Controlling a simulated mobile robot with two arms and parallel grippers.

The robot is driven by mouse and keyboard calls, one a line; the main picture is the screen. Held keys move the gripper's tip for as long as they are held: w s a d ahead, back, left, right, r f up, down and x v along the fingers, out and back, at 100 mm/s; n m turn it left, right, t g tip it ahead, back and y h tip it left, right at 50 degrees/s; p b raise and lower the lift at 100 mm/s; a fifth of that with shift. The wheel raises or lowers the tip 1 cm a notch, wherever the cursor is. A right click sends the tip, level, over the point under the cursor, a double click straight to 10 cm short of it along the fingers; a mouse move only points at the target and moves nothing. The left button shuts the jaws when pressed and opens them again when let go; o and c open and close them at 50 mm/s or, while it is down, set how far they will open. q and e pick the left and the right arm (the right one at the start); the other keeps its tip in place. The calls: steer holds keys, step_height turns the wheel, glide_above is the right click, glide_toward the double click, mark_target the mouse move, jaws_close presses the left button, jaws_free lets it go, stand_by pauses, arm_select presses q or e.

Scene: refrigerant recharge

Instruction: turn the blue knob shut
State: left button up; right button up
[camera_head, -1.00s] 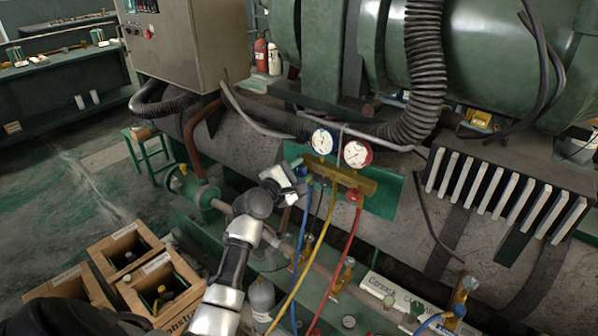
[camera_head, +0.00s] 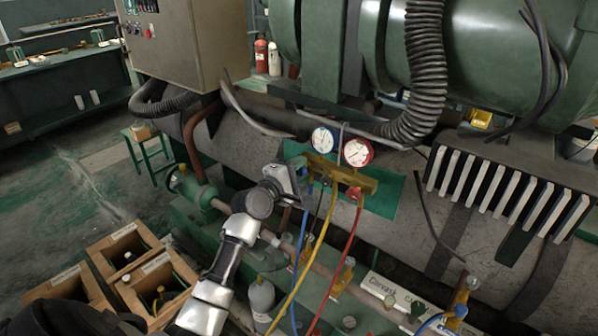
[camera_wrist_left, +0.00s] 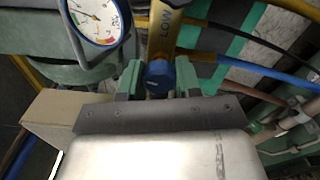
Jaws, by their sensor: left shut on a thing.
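The blue knob (camera_wrist_left: 158,77) sits on the left end of the brass manifold (camera_head: 345,178), beside the raised letters "LOW" in the left wrist view. My left gripper (camera_head: 300,168) is at that end of the manifold, below the blue-rimmed gauge (camera_head: 323,139). In the left wrist view the green fingers of my left gripper (camera_wrist_left: 158,80) stand on both sides of the knob and are shut on it. In the head view the knob is mostly hidden by the gripper. My right gripper is not in view.
A red-rimmed gauge (camera_head: 357,152) stands right of the blue-rimmed one. Blue, yellow (camera_head: 305,265) and red (camera_head: 338,260) hoses hang below the manifold, close to my left arm. Wooden crates (camera_head: 125,245) with bottles stand at the lower left. A large green machine fills the back.

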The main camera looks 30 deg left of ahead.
arm_select(q)
steer(key=m, duration=0.4)
steer(key=shift+m, duration=0.3)
steer(key=m, duration=0.3)
steer(key=shift+m+b, duration=0.3)
steer(key=shift+m, duration=0.1)
steer(key=m, duration=0.3)
steer(key=shift+d+m+p, duration=0.1)
steer(key=shift+m+p, duration=0.35)
steer(key=shift+m, duration=1.55)
steer(key=o, duration=0.9)
steer(key=shift+r, duration=0.1)
steer(key=shift+s, duration=0.65)
steer(key=s, duration=0.3)
steer(key=s+b, duration=0.1)
steer(key=s, duration=0.5)
steer(key=shift+s+a+b, duration=0.3)
steer(key=shift+a, duration=0.1)
